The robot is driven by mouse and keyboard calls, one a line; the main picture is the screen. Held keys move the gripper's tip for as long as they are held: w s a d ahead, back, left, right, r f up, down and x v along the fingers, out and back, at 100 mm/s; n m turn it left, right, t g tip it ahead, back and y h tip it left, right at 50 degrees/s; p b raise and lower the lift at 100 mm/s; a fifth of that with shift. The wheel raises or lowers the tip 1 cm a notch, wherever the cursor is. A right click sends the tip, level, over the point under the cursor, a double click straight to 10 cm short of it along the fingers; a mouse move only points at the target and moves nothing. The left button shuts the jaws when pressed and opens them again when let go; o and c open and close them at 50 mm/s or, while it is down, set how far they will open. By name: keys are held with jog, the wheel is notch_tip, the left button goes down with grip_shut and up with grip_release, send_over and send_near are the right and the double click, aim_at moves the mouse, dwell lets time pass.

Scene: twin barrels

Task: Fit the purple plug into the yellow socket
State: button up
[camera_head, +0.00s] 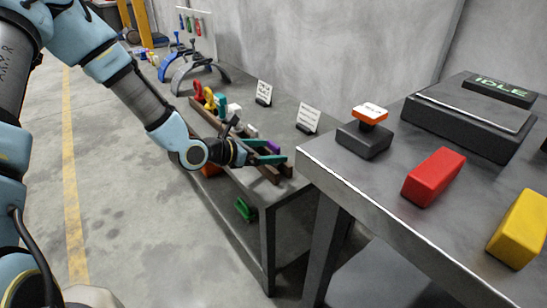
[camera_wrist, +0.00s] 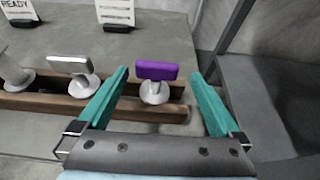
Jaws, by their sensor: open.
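The purple plug (camera_wrist: 157,70) has a flat purple head on a pale round base and stands upright at the right end of a wooden rail in the wrist view. In the head view it is a small purple patch (camera_head: 274,146) beside my gripper. My gripper (camera_head: 271,152) has teal fingers and is open. In the wrist view my gripper (camera_wrist: 160,76) has one finger on each side of the purple head, with a gap on both sides. I cannot pick out a yellow socket for certain; a yellow curved piece (camera_head: 208,97) stands farther along the rail in the head view.
A white-headed plug (camera_wrist: 72,66) stands left of the purple one on the wooden rail (camera_wrist: 120,108). Two cards (camera_head: 308,119) (camera_head: 264,92) stand behind. The nearer bench (camera_head: 400,225) holds a red block (camera_head: 433,177), a yellow block (camera_head: 519,230) and an orange-topped button (camera_head: 369,114).

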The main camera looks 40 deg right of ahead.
jog(key=shift+w+x, duration=0.15)
jog(key=shift+x, duration=1.25)
jog(key=shift+w+x, duration=0.1)
jog(key=shift+x, duration=1.25)
jog(key=shift+f, duration=0.2)
jog(key=shift+c, duration=0.2)
jog(key=c, duration=1.5)
